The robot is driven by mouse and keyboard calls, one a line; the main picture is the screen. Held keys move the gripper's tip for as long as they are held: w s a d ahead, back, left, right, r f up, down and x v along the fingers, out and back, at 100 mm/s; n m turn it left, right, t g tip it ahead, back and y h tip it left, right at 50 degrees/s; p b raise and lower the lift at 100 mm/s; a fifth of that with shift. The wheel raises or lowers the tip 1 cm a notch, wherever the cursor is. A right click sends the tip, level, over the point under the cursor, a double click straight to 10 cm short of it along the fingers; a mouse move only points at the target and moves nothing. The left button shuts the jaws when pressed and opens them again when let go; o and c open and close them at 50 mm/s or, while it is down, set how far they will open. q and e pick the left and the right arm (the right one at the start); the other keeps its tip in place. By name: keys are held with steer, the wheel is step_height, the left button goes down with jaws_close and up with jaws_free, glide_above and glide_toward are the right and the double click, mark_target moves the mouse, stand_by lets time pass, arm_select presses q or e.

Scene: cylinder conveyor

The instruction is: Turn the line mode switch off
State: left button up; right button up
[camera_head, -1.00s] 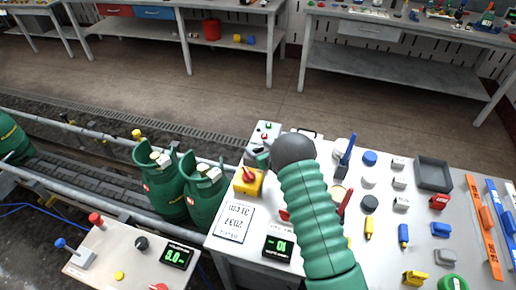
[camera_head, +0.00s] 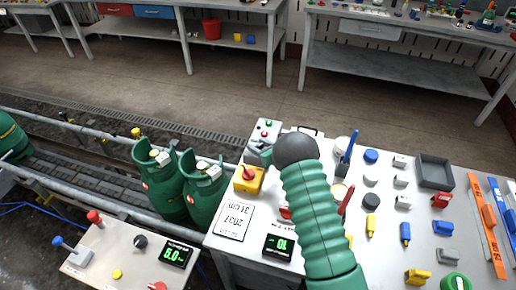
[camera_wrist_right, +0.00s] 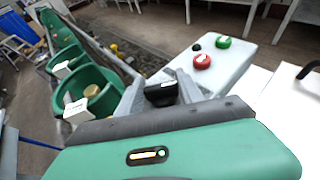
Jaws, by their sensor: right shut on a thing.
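A pale control box (camera_head: 276,127) stands at the back left corner of the white table, with a green button (camera_wrist_right: 223,42), a red button (camera_wrist_right: 202,61) and a small black button (camera_wrist_right: 196,47). My right gripper (camera_wrist_right: 162,93) is at the near end of this box, shut on a black switch knob (camera_wrist_right: 161,94), probably the line mode switch. In the head view my right gripper (camera_head: 258,147) is small and partly hidden by my wrist, and the knob's setting is hidden. My left gripper is not in view.
A yellow box with a red button (camera_head: 249,179) stands just in front of my gripper. Green gas cylinders (camera_head: 160,182) stand on the conveyor to the left. A second control panel (camera_head: 130,250) is at front left. Small parts and a grey tray (camera_head: 435,184) cover the table's right.

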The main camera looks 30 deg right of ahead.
steer(key=n+y+b, duration=0.2)
steer(key=n+g+y+b, duration=0.1)
steer(key=n+y+b, duration=0.1)
steer(key=b, duration=0.1)
steer(key=n+g+y+b, duration=0.1)
steer(key=y+b, duration=0.1)
steer(key=b, duration=0.1)
steer(key=shift+f+n, duration=0.3)
steer(key=shift+n, duration=0.1)
steer(key=shift+r+n+g+y+b, duration=0.1)
steer(key=shift+n+g+y+b, duration=0.2)
steer(key=shift+n+y+b, duration=0.35)
steer(key=shift+r+g+b, duration=0.15)
steer(key=shift+g+b, duration=0.15)
steer(key=shift+b, duration=0.1)
steer(key=shift+r+y, duration=0.1)
steer(key=shift+y, duration=0.15)
steer(key=o, duration=1.4)
steer(key=shift+d, duration=0.1)
steer(key=v, duration=0.7)
steer(key=shift+s+d, duration=0.15)
steer(key=shift+d, duration=0.05)
